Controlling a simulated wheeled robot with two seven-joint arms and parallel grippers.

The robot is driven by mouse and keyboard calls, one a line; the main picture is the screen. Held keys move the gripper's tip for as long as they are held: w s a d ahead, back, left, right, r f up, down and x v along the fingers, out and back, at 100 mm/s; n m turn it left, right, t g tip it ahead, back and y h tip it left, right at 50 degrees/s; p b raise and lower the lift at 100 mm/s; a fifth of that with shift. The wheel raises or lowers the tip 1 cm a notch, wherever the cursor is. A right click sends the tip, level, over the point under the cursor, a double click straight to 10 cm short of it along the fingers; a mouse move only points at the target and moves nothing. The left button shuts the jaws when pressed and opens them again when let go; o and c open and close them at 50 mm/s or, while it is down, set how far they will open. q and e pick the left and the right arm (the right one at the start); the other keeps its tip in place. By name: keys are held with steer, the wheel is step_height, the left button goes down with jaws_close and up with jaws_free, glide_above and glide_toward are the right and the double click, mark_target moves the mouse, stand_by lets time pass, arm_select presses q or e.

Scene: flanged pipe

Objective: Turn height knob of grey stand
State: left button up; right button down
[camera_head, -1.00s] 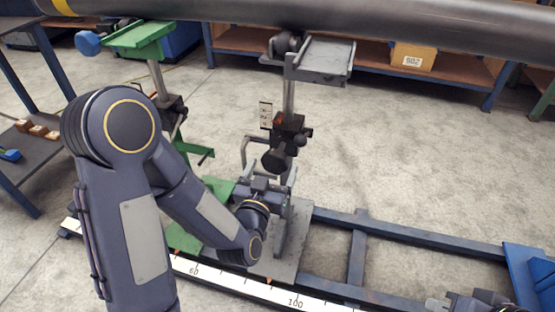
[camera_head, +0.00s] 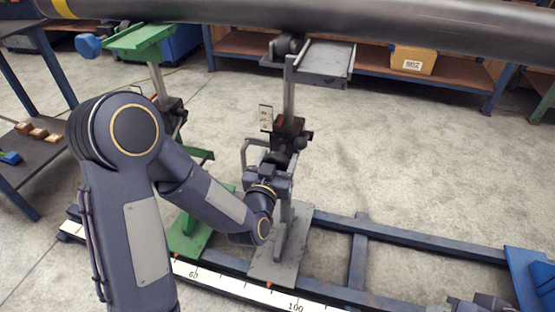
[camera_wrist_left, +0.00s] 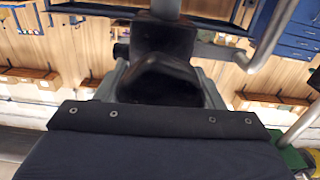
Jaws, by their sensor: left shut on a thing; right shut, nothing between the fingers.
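The grey stand (camera_head: 288,100) stands upright on the rail, with a flat head below the pipe. Its black height knob (camera_wrist_left: 165,82) sits between the fingers of my left gripper (camera_wrist_left: 160,88) in the left wrist view. In the head view the left gripper (camera_head: 274,168) is at the stand's clamp block, shut on the knob and hiding most of it. My right gripper (camera_head: 440,304) shows only in part at the bottom right edge, shut and empty, away from the stand.
A long dark pipe (camera_head: 300,18) crosses the top of the head view. A green stand (camera_head: 140,40) is to the left. A bent grey handle (camera_head: 246,152) is close beside my left gripper. The scaled rail (camera_head: 225,281) runs along the floor. Open floor lies to the right.

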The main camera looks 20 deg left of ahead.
stand_by(0.3)
arm_select(q)
steer(key=m+b, duration=0.2)
steer(key=m, duration=0.4)
steer(key=shift+m, duration=0.4)
steer(key=m, duration=0.2)
steer(key=shift+m, duration=0.3)
steer(key=m, duration=0.5)
steer(key=shift+r+m, duration=0.1)
steer(key=shift+m, duration=0.2)
steer(key=m+p, duration=0.1)
steer(key=m, duration=0.2)
steer(key=shift+m+p, duration=0.55)
steer(key=shift+m, duration=1.35)
